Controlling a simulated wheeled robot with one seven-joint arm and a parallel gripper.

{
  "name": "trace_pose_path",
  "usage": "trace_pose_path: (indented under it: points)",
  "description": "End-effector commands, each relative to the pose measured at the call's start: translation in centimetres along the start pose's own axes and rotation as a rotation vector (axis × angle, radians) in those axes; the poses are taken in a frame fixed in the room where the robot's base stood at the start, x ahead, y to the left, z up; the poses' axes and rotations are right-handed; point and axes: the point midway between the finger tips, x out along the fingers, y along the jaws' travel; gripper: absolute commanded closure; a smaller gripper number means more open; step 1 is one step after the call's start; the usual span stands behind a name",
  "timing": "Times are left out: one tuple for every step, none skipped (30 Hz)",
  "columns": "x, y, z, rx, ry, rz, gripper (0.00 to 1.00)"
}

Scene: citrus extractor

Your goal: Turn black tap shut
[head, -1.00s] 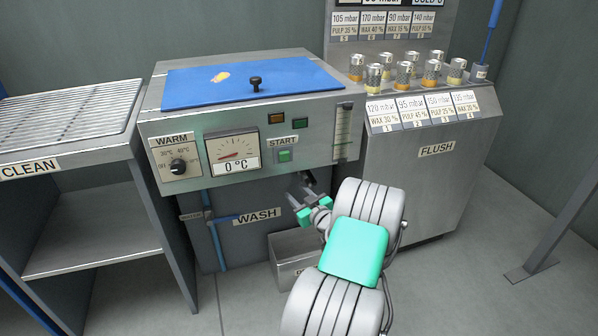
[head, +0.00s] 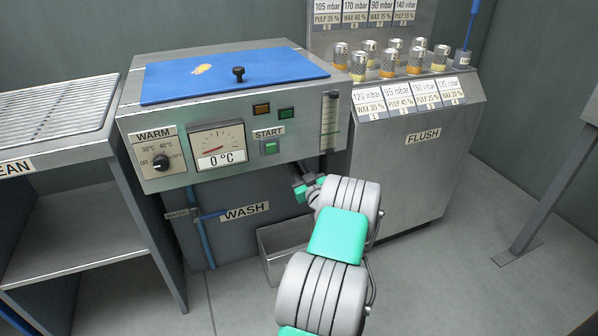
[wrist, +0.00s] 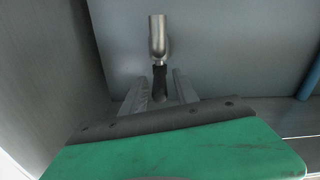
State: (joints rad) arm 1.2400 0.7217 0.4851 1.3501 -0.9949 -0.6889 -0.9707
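The black tap handle (wrist: 160,82) hangs below a bare metal spout (wrist: 157,38) in the wrist view. My gripper (wrist: 160,88) is open, with one finger on each side of the handle and a gap visible on both sides. The handle's lower end lies between the fingers, close to the dark edge of the gripper body. In the head view my gripper (head: 304,188) is under the front right part of the wash unit (head: 240,170), and the arm and the unit hide the tap there.
A metal bin (head: 281,252) stands on the floor below my gripper. A blue water pipe (head: 204,240) with a blue lever (head: 210,214) is to the left. The flush cabinet (head: 415,180) stands close on the right. Open floor lies in front.

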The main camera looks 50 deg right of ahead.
Motion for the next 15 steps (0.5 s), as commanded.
trace_pose_path:
  points:
    - [-0.01,0.0,0.0,0.0,0.0,0.0,0.69]
    - [-0.02,0.01,0.0,0.0,0.0,0.0,0.72]
    - [-0.02,0.01,0.0,0.0,0.0,0.0,0.75]
    - [-0.02,0.01,0.0,0.0,0.0,0.0,0.78]
    - [-0.03,0.01,0.0,0.0,0.0,0.0,0.8]
    - [-0.03,0.01,0.0,0.0,0.0,0.0,0.83]
    - [-0.03,0.01,0.0,0.0,0.0,0.0,0.86]
    - [-0.03,0.01,0.0,0.0,0.0,0.0,0.88]
    - [-0.03,0.01,0.0,0.0,0.0,0.0,0.91]
    - [-0.04,0.01,0.01,0.0,0.0,0.0,0.94]
    - [-0.04,0.01,0.01,0.0,0.0,0.0,0.96]
    - [-0.04,0.02,0.01,0.0,0.0,0.0,1.0]
    - [-0.04,0.01,0.01,0.0,0.0,0.0,1.0]
    - [-0.04,0.02,0.01,0.0,0.0,0.0,1.0]
    - [-0.04,0.01,0.01,0.0,0.0,0.0,1.0]
